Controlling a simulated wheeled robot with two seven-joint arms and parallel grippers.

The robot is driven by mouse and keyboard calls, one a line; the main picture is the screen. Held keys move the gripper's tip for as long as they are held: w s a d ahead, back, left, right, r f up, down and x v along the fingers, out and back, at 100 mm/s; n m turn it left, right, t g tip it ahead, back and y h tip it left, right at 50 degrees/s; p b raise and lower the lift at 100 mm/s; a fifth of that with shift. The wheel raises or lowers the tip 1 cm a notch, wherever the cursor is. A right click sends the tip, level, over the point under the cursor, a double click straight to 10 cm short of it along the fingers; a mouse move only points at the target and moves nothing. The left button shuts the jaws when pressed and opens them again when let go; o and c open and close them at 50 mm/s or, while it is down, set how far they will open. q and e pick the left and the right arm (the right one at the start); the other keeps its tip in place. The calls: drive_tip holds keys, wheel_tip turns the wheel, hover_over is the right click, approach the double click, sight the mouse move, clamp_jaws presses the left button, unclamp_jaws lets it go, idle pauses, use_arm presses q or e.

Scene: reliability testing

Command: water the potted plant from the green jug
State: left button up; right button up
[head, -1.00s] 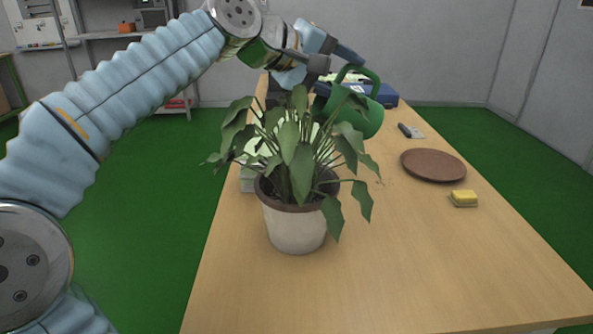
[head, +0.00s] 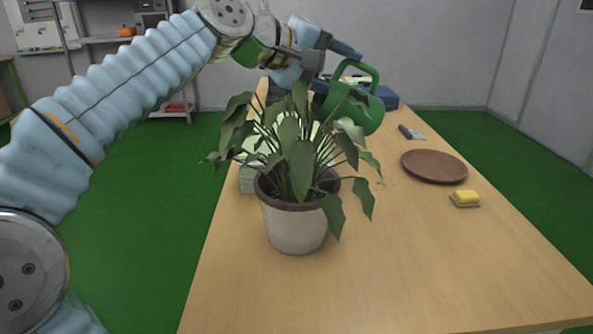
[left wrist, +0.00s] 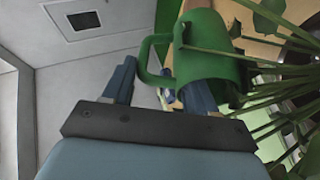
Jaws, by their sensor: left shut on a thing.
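The potted plant (head: 296,225) stands upright on the table, with broad green leaves in a pale pot with a brown rim. The green jug (head: 365,118) is held up behind the plant's right-hand leaves, tilted, with its handle (head: 374,78) uppermost; leaves hide part of its body. My left gripper (head: 328,57) is shut on the jug at its handle side. The left wrist view shows the jug (left wrist: 212,55) beside the leaves, and the gripper's fingers (left wrist: 160,88) near the handle. I cannot see any water. My right gripper is not in view.
A brown round plate (head: 434,167), a yellow sponge (head: 466,198) and a dark-handled tool (head: 405,131) lie on the right of the table (head: 400,265). A blue case (head: 386,97) stands at the far end. A pale stack (head: 247,180) sits behind the pot. The table's front is clear.

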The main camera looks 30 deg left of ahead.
sight(349, 86)
use_arm(q)
drive_tip(key=shift+s+r+b, duration=0.1)
drive_tip(key=shift+s+b, duration=0.05)
drive_tip(key=shift+b, duration=0.35)
idle(0.3)
drive_tip(key=shift+r, duration=0.1)
drive_tip(key=p, duration=0.5)
drive_tip(key=shift+w+d+r+g+y, duration=0.3)
drive_tip(key=shift+w+d+r, duration=0.05)
drive_tip(key=shift+w+d, duration=0.05)
drive_tip(key=shift+m+g+y, duration=0.4)
drive_tip(key=shift+g+y, duration=0.3)
drive_tip(key=shift+g, duration=0.2)
drive_tip(key=f, duration=0.1)
drive_tip(key=d+f, duration=0.1)
drive_tip(key=w+f+b, duration=0.1)
drive_tip(key=f, duration=0.1)
drive_tip(key=shift+d, duration=0.15)
drive_tip(key=shift+w+f, duration=0.1)
drive_tip(key=shift+f, duration=0.15)
drive_tip(key=f, duration=0.1)
drive_tip(key=w+d+f+g+y, duration=0.1)
drive_tip(key=shift+d+f+m+g, duration=0.15)
drive_tip(key=shift+f+m+g, duration=0.15)
drive_tip(key=shift+f, duration=0.05)
drive_tip(key=shift+w+d+f+y, duration=0.2)
drive_tip(key=shift+f+y, duration=0.2)
drive_tip(key=shift+f, duration=0.2)
